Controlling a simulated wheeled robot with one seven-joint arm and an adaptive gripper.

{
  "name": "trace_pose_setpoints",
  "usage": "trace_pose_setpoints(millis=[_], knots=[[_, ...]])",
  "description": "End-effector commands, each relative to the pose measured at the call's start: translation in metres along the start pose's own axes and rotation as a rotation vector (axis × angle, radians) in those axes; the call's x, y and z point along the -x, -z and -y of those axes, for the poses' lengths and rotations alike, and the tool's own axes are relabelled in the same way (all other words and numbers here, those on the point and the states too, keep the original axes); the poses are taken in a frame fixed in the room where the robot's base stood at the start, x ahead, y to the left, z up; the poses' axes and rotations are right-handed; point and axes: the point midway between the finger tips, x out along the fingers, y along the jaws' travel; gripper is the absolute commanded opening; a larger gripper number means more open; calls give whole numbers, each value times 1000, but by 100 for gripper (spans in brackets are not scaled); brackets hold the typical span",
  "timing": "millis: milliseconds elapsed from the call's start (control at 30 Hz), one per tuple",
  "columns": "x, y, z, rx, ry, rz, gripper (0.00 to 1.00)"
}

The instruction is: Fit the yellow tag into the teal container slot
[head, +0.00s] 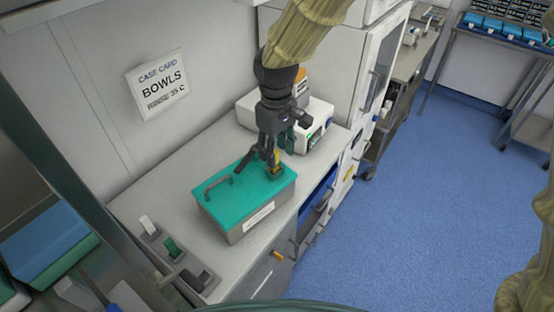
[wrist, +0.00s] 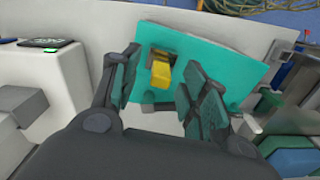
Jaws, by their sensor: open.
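The teal-lidded container (head: 222,202) stands on the counter, with a grey body and a dark handle on its lid. The yellow tag (head: 277,160) is upright at the lid's right end, at a dark fitting. In the wrist view the yellow tag (wrist: 160,74) shows against the teal lid (wrist: 215,64), beside a brownish patch. How deep the tag sits in the slot cannot be told. My gripper (head: 263,162) is just above the lid. In the wrist view my gripper (wrist: 163,92) is open, its fingers on either side of the tag with visible gaps.
A white device (head: 318,118) stands behind the container. At the counter's near left are holders with a white tag (head: 147,225) and a green tag (head: 171,246).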

Motion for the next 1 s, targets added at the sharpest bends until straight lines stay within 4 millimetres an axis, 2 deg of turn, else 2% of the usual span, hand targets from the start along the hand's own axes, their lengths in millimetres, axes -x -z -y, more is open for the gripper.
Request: trace_pose_setpoints(millis=[300,600,667,833,1000], knots=[[-29,1,1,0,-1,0,45],[-32,2,1,1,-2,-2,45],[-32,2,1,1,-2,-2,36],[-32,1,0,0,-2,-2,5],[-32,1,0,0,-2,-2,0]])
